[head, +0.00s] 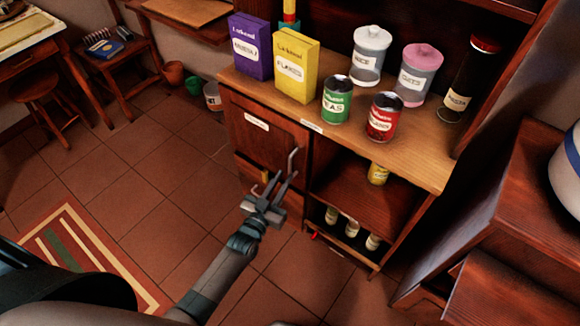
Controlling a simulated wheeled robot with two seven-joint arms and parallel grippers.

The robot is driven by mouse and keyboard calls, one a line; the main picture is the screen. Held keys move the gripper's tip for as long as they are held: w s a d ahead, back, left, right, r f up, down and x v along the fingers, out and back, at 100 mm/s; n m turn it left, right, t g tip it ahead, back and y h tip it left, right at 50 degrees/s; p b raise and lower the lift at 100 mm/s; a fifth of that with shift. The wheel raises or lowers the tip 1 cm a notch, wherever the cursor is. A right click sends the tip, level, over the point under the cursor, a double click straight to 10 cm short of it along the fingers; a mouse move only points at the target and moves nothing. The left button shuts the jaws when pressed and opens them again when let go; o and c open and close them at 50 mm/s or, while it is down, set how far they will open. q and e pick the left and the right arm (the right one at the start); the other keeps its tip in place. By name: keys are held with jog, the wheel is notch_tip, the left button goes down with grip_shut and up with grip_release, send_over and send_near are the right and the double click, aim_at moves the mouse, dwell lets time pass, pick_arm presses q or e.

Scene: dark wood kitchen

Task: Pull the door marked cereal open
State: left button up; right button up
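The cabinet door (262,142) with a white label (256,122) is on the left side of the wooden cabinet front. The label is too small to read. The door looks shut. A pale metal handle (292,162) stands upright near its right edge. My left gripper (279,178) is in front of the lower door, just below the handle. Its two fingers are apart and point up toward the handle, with nothing seen between them. I cannot tell whether a finger touches the handle. My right gripper is not in view.
Boxes (296,66), cans (384,118) and jars (371,56) stand on the countertop (420,150). Right of the door, an open shelf (350,190) holds a small can and several bottles. A second white label (312,127) sits on the counter edge.

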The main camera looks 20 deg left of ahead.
aim_at(290, 168)
pick_arm(q)
jog(key=w, duration=0.3)
jog(key=w+d, duration=0.1)
jog(key=w, duration=0.1)
jog(key=shift+w, duration=0.3)
jog(key=shift+c, duration=0.7)
grip_shut()
